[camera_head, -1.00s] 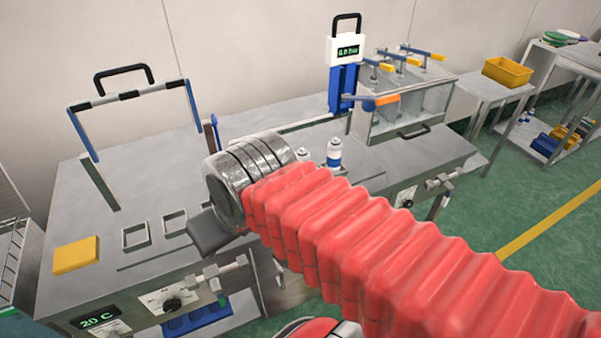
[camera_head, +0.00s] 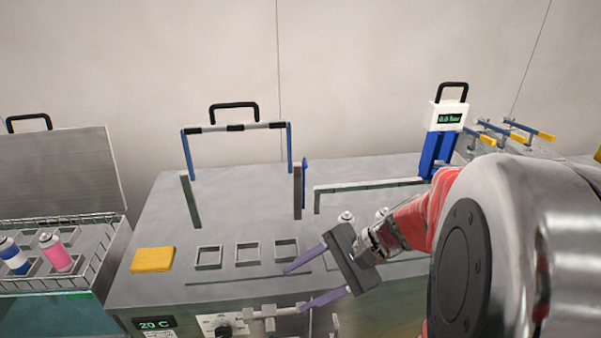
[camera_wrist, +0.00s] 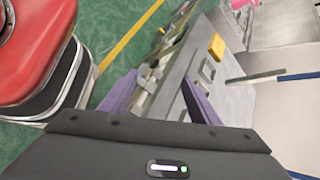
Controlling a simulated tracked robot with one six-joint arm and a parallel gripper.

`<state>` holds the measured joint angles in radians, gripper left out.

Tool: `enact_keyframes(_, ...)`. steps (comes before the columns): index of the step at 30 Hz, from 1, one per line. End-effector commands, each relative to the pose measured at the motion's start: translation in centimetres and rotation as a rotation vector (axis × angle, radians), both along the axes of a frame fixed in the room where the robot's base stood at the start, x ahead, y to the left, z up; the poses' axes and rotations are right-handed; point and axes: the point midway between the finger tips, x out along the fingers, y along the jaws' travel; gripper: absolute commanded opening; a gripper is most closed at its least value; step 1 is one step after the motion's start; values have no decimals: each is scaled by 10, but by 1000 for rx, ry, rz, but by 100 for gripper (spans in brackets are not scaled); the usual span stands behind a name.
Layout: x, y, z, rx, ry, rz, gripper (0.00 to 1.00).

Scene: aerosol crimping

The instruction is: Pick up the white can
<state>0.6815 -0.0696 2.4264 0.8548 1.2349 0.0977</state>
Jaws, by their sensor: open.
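My gripper (camera_head: 297,288) is open and empty, its two purple fingers pointing left over the front edge of the bench. In the wrist view its fingers (camera_wrist: 158,80) are apart with nothing held between them. Two can tops show just behind the gripper in the head view: one pale top (camera_head: 346,217) and another (camera_head: 381,213) beside my wrist. Their bodies are mostly hidden, so I cannot tell which is the white can. A blue-and-white can (camera_head: 14,256) and a pink can (camera_head: 56,252) stand in the wire basket at the far left.
Three empty square holders (camera_head: 247,254) and a yellow block (camera_head: 152,260) are on the grey bench (camera_head: 245,200). A blue-legged frame (camera_head: 236,128) rises behind them. A blue device with a display (camera_head: 449,119) and clamps stand at the right. Knobs and fittings project from the bench front.

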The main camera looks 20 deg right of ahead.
Motion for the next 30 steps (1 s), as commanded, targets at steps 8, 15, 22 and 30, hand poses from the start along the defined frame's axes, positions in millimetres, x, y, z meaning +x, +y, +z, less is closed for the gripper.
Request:
enact_keyframes(8, 32, -58, -6, 335, 35, -358, 56)
enact_keyframes(15, 48, -133, -14, 607, 6, -670, 56)
enact_keyframes(22, 42, -216, -29, 837, -64, -955, 56)
enact_keyframes(30, 19, -286, -47, 1005, -149, -1181, 56)
